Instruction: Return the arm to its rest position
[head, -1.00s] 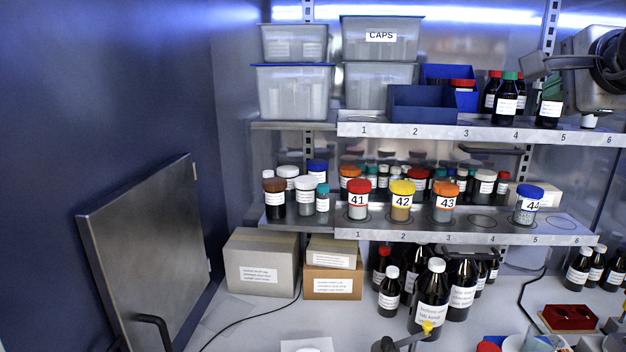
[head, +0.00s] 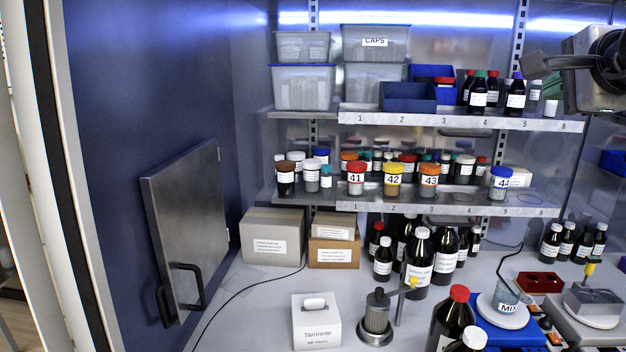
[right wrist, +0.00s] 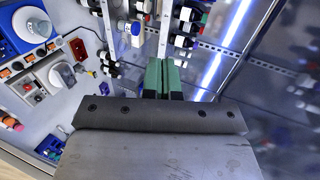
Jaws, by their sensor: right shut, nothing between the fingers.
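My right gripper (head: 540,63) shows at the upper right of the head view, in front of the right end of the upper shelf. Its fingers point left and it holds nothing. In the right wrist view its green-padded fingers (right wrist: 163,79) are pressed together, with no object between them. Beyond them, part of the shelving, some bottles and the bright light strips show. My left gripper is in neither view.
The upper shelf (head: 465,118) carries tubs, blue bins and dark bottles. The lower shelf (head: 450,204) carries numbered jars. Bottles, a white box (head: 316,322) and a blue device (head: 500,332) stand on the worktop. An open metal door (head: 185,230) is at left.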

